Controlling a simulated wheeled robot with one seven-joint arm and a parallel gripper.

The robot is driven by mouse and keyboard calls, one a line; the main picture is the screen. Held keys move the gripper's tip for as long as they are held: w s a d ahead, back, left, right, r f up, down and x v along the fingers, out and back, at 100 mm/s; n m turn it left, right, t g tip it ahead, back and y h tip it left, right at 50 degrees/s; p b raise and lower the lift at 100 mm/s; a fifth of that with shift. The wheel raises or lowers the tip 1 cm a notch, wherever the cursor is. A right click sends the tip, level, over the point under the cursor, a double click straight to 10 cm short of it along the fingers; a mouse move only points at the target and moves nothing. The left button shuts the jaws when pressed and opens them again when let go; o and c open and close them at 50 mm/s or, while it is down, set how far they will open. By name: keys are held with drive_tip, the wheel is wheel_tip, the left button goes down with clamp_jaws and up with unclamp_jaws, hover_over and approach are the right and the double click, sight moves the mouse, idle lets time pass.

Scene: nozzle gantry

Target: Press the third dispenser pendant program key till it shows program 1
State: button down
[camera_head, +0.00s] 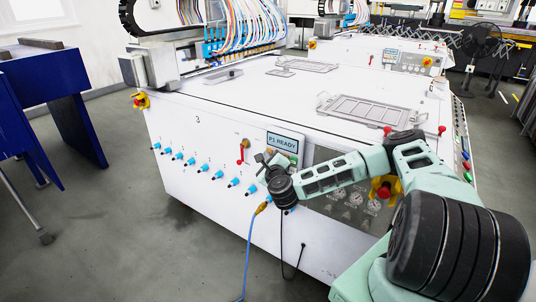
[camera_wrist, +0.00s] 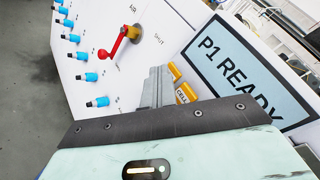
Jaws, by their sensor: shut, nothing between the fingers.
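The dispenser marked 3 (camera_head: 198,120) is a white cabinet, and its pendant display (camera_head: 285,142) reads "P1 READY". The same display (camera_wrist: 240,75) fills the upper right of the wrist view, with the same text. Yellow keys (camera_wrist: 186,93) sit just left of the display there; the lower one carries a label I cannot fully read. My gripper (camera_head: 264,160) is shut and empty in front of the panel, just below and left of the display. In the wrist view its fingers (camera_wrist: 157,82) point at the panel beside the upper yellow key; I cannot tell if they touch it.
A red air lever (camera_head: 241,152) stands left of my gripper. Blue fittings (camera_head: 217,175) run in a row along the front. A red stop knob on yellow (camera_head: 383,190) lies to the right, behind my arm. A blue hose (camera_head: 249,245) hangs below.

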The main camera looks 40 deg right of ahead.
idle(0.3)
drive_tip(key=shift+s+a, duration=0.35)
drive_tip(key=shift+a, duration=0.5)
drive_tip(key=shift+s+a+p, duration=0.25)
drive_tip(key=shift+s+a, duration=0.05)
drive_tip(key=shift+a, duration=0.5)
drive_tip(key=shift+s+a+p, duration=0.2)
drive_tip(key=shift+s+a, duration=0.1)
drive_tip(key=shift+a, duration=0.45)
drive_tip(key=shift+s+a+p, duration=0.25)
drive_tip(key=shift+s+a, duration=0.05)
drive_tip(key=shift+a, duration=0.5)
